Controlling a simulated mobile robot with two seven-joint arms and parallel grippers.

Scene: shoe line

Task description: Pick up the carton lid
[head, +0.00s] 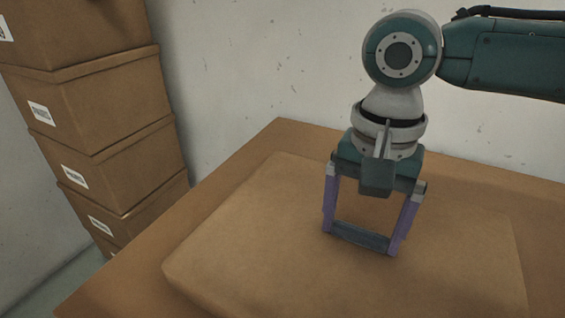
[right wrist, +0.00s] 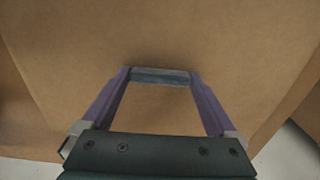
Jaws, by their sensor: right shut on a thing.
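The carton lid (head: 245,235) is a wide, flat brown piece with rounded corners at the front of the head view. It also fills most of the right wrist view (right wrist: 160,35). My right gripper (head: 360,238) points down over the lid's middle. Its two purple fingers stand at the ends of a dark grey bar on the lid's top and are shut on it. The bar (right wrist: 160,77) also shows between the fingertips in the right wrist view. Whether the lid touches the surface below is hard to tell. My left gripper is out of view.
A brown tabletop (head: 115,285) extends beyond the lid on the left and back. Several stacked brown cartons (head: 110,105) with white labels stand at the left, off the table. A pale wall (head: 250,60) is close behind the table.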

